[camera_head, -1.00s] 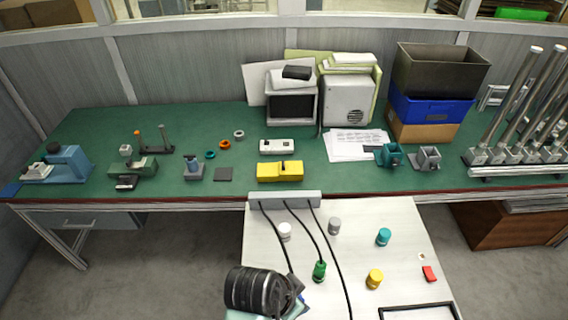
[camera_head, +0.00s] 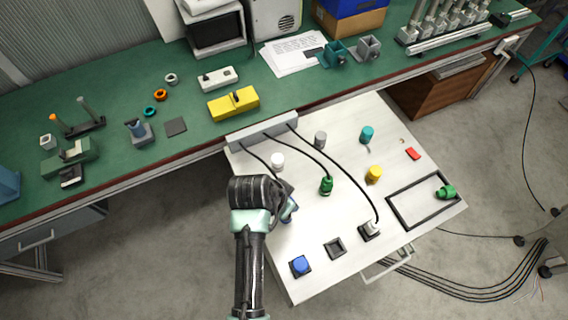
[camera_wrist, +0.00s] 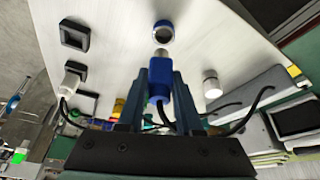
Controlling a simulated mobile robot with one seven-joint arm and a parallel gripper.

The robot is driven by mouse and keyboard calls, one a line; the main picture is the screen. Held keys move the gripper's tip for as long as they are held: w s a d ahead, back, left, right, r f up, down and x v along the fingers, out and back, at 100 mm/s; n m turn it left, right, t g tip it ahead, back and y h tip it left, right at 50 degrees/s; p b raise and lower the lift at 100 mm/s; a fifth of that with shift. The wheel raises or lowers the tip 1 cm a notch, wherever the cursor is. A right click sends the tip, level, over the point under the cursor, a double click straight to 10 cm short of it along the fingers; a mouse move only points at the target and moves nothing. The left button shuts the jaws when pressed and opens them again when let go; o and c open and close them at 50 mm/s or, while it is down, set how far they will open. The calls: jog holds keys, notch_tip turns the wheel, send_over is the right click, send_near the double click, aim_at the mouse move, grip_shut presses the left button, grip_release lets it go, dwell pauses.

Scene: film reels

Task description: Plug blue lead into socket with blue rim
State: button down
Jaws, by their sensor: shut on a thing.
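My gripper (camera_wrist: 160,88) is shut on the blue lead (camera_wrist: 158,82), a blue plug with a pale tip and a dark cable. In the wrist view the plug points at the socket with the blue rim (camera_wrist: 163,33). The tip appears just short of the rim and roughly lined up with it; I cannot tell the exact gap. The socket's opening looks empty. In the head view my gripper (camera_head: 287,203) is over the left part of the white panel, and my wrist hides most of the plug and socket.
The white panel (camera_head: 325,215) carries a green plug (camera_head: 326,185), a white knob (camera_head: 277,160), a yellow knob (camera_head: 374,174) and a blue block (camera_head: 300,265). A pale plug (camera_head: 370,230) stands in a dark square socket. Black cables run from a grey box (camera_head: 262,131).

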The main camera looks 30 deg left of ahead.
jog(key=shift+a+f+b, duration=0.1)
jog(key=shift+f+b, duration=1.6)
jog(key=shift+f, duration=0.45)
jog(key=shift+p, duration=0.45)
jog(key=shift+f+b, duration=0.4)
jog(key=shift+f, duration=0.1)
jog(key=c, duration=0.8)
grip_release()
jog(key=shift+c, duration=0.2)
jog(key=p+v, duration=1.1)
jog(key=shift+s, duration=0.15)
